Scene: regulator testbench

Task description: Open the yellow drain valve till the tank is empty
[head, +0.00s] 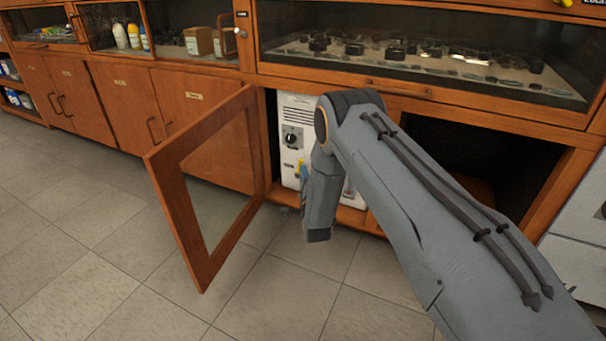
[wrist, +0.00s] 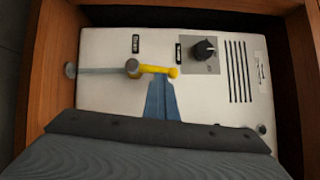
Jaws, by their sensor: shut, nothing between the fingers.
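The yellow drain valve lever (wrist: 155,69) is on the front of a white unit (wrist: 104,88) inside the cabinet. It sits at the end of a grey pipe (wrist: 100,70), runs in line with it and points away from it. My gripper (wrist: 160,80) is shut and empty, its blue-grey fingertips right at the lever's edge; I cannot tell whether they touch. In the head view a bit of yellow (head: 300,165) shows on the unit beside my fingers, and my arm hides much of the unit. No water level is visible.
A black knob (wrist: 205,49) on the unit is near the lever. The cabinet's wooden framed door (head: 178,220) stands open to the left. Wooden cabinet walls (wrist: 53,60) enclose the unit closely. The tiled floor (head: 90,240) in front is clear.

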